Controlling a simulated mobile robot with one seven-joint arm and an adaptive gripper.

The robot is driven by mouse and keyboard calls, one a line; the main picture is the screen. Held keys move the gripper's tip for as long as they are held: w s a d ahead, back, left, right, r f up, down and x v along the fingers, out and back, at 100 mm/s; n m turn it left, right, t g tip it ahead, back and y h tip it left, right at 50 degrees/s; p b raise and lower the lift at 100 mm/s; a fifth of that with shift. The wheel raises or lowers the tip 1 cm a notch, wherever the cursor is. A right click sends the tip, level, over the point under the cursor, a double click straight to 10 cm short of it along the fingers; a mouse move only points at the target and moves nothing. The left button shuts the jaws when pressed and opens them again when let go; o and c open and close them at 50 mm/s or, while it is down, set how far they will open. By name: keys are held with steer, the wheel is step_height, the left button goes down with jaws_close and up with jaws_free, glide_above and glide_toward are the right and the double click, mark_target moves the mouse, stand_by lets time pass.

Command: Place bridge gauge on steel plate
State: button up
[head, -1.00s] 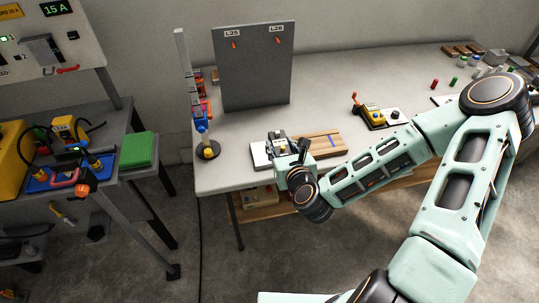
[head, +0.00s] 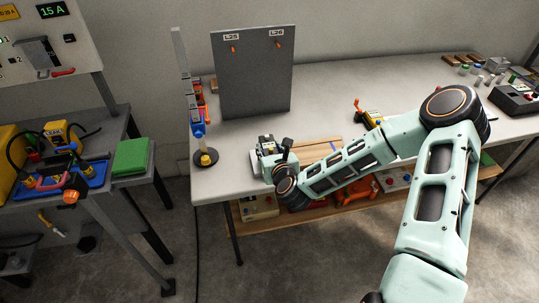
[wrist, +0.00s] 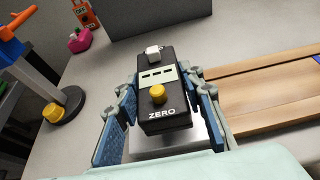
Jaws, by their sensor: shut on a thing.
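The bridge gauge (wrist: 157,88) is a black box with a yellow button, a light display strip and the word ZERO. My gripper (wrist: 163,98) is shut on it, one blue-padded finger on each side. In the head view the gauge (head: 267,142) shows at the front left of the bench, in my gripper (head: 277,158). The steel plate (wrist: 200,139), pale and smooth, shows below the gauge in the wrist view. Its edge also shows in the head view (head: 254,163). The gauge and my gripper hide much of the plate. I cannot tell whether the gauge touches it.
A wooden board (wrist: 265,92) lies right of the plate. A grey upright panel (head: 252,75) stands behind. A stand with a round dark base (head: 206,159) is at the left bench edge. A yellow device (head: 372,116) sits farther right. Bare bench top (head: 350,83) lies behind the board.

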steer(key=shift+f, duration=1.35)
steer(key=shift+f, duration=0.2)
steer(key=o, duration=1.3)
steer(key=shift+s, duration=0.1)
steer(key=shift+o, duration=0.2)
steer(key=shift+r, duration=0.2)
steer(key=p+v, duration=0.1)
steer(key=v, duration=1.1)
steer(key=shift+p, duration=0.4)
